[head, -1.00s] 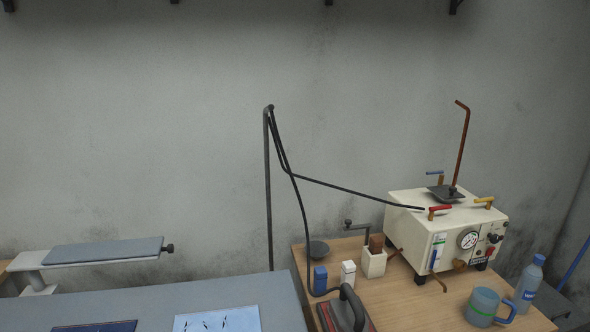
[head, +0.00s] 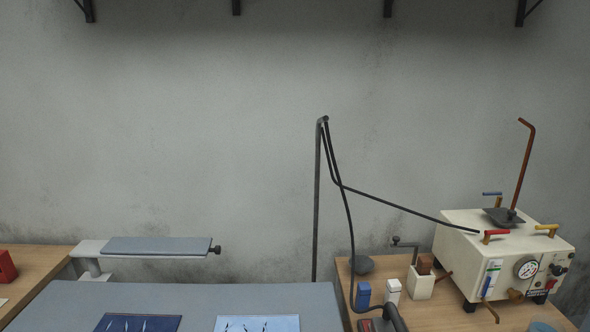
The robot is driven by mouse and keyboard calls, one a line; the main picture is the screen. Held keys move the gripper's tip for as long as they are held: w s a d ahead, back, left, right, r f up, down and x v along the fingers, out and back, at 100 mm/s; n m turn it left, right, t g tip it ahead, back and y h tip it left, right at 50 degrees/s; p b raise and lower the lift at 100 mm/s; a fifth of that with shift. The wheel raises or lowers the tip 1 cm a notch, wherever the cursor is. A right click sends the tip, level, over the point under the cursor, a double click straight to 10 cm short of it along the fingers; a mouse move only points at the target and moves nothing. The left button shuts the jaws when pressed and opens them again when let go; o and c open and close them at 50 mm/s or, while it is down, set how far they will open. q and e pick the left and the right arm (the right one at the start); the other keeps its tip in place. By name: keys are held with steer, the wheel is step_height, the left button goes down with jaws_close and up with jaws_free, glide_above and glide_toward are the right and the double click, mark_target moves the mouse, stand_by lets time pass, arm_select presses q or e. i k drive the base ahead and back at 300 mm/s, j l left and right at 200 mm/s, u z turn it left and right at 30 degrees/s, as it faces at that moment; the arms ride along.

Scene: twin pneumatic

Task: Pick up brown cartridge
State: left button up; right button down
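A brown block that looks like the brown cartridge (head: 424,265) stands upright in a small white open-topped holder (head: 420,284) on the wooden table at the right. Its lower part is hidden inside the holder. A white block (head: 393,291) and a blue block (head: 363,296) stand to its left. Neither of my grippers shows in the head view.
A cream machine (head: 480,258) with a gauge and coloured handles stands right of the holder. A dark iron (head: 376,324) with a hose is at the table's front. A grey padded board (head: 190,300) fills the lower left. A black pole (head: 317,200) stands behind.

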mark_target(423, 267)
steer(key=l+u, duration=0.25)
steer(key=u, duration=0.2)
steer(key=l+u, duration=0.25)
steer(key=u, duration=0.15)
steer(key=k+l+u, duration=0.1)
steer(key=u, duration=0.35)
steer(key=k+l+u, duration=0.15)
steer(key=l, duration=0.2)
steer(key=k+l+u, duration=0.15)
steer(key=l, duration=0.2)
steer(key=k+l+u, duration=0.15)
steer(key=k+l, duration=0.05)
steer(key=l, duration=0.15)
